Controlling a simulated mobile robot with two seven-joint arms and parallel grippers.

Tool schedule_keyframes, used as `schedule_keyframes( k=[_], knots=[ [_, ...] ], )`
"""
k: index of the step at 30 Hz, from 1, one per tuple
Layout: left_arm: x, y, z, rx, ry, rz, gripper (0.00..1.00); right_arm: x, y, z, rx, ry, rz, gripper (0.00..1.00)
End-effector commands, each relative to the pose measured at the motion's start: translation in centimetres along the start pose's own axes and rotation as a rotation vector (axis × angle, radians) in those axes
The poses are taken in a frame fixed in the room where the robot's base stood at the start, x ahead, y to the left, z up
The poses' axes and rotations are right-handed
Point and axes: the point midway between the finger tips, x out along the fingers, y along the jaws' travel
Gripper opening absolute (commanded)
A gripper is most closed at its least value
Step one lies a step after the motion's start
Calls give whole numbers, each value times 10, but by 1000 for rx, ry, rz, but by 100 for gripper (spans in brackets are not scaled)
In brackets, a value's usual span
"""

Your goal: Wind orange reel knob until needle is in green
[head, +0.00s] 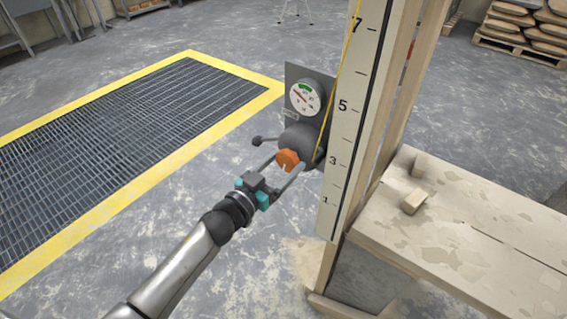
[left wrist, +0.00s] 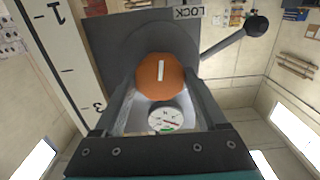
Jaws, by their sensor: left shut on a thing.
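The orange reel knob (head: 287,157) sits on the front of a dark grey reel (head: 301,143) on the post. In the left wrist view the knob (left wrist: 161,74) carries a white mark, roughly upright in the picture. My left gripper (head: 288,163) is shut on the knob, one finger on each side. A round white gauge (head: 305,97) above the reel has a green band at its top. Its red needle seems to lie outside the green, but is too small to read exactly. The gauge (left wrist: 168,118) also shows between the fingers. My right gripper is not in view.
A lever with a black ball (left wrist: 257,26) sticks out beside the reel, near a LOCK label (left wrist: 188,12). A numbered scale board (head: 349,120) with a yellow cord stands right of it. A plaster-stained bench (head: 450,225) is at right. A yellow-edged floor grate (head: 110,130) lies left.

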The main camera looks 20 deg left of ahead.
Motion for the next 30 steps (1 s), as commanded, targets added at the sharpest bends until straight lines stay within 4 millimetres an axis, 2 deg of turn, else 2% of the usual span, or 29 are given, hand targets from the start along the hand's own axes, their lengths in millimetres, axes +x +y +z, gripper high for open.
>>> schedule_keyframes(
  k=[1,9,20,30],
  knots=[
    [0,0,0,0,0,0,47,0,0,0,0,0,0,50],
    [0,0,0,0,0,0,18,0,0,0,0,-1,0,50],
    [0,0,0,66,1,0,18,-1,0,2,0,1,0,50],
    [0,0,0,326,1,-1,18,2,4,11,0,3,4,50]
  ],
)
